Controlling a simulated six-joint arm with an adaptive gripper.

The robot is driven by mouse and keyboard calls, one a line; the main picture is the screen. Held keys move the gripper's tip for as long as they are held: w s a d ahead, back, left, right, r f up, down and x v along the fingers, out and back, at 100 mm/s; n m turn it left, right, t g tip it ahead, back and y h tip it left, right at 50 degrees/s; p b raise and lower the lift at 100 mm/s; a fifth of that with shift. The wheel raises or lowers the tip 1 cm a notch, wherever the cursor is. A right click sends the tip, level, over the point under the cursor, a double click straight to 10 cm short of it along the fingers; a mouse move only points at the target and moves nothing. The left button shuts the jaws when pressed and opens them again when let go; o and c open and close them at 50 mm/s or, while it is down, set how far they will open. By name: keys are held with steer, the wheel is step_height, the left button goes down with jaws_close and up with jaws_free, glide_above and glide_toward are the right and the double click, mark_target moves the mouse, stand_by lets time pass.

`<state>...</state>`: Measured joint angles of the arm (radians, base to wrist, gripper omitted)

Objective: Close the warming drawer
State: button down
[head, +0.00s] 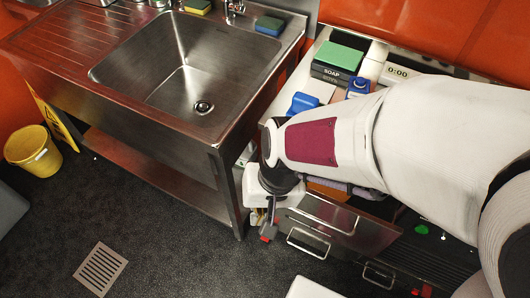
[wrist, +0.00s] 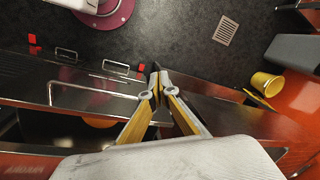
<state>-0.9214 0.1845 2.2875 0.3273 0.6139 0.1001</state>
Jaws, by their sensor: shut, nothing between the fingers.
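The warming drawer's steel front (wrist: 35,90) carries a long bar handle and runs across the left of the wrist view. Behind it a dark opening shows, with a round orange-brown thing (wrist: 100,121) partly hidden in it, so the drawer stands open. In the head view the steel front (head: 365,234) is below the counter, partly hidden by my arm. My gripper (wrist: 156,70) is shut and empty, its yellow-padded fingers meeting near the right end of the front. In the head view it (head: 268,232) points down beside the drawer's left end. Whether it touches the drawer I cannot tell.
Lower fronts with loop handles (head: 309,243) sit under the drawer. The sink unit (head: 217,160) stands close at left. The floor (head: 150,215) is mostly clear, with a yellow bucket (head: 34,152).

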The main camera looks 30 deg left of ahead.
steer(key=s+a+f+m, duration=0.2)
steer(key=s+a+f, duration=0.3)
steer(key=a+f, duration=0.3)
steer(key=s+a+f+m, duration=0.1)
steer(key=s+a+f, duration=0.4)
steer(key=a+f, duration=0.35)
steer(key=s+a+f+m+t+y, duration=0.1)
steer(key=s+f+m+t, duration=0.15)
steer(key=f, duration=0.55)
steer(key=s+a+f+m+t, duration=0.1)
steer(key=f+m+t, duration=0.2)
steer(key=f, duration=0.6)
steer(key=w+d+f+m+t, duration=0.1)
steer(key=w+d+m+t, duration=0.4)
steer(key=w+m+t, duration=0.2)
steer(key=w+d+r+m+t+h, duration=0.1)
steer(key=w+d+r+m+t, duration=0.1)
steer(key=r, duration=0.4)
steer(key=w+d+r+m+t+h, duration=0.2)
steer(key=r+m+t, duration=0.2)
steer(key=r+m, duration=0.2)
steer(key=shift+r+m+t, duration=0.3)
steer(key=shift+m+t, duration=0.05)
steer(key=shift+m, duration=0.1)
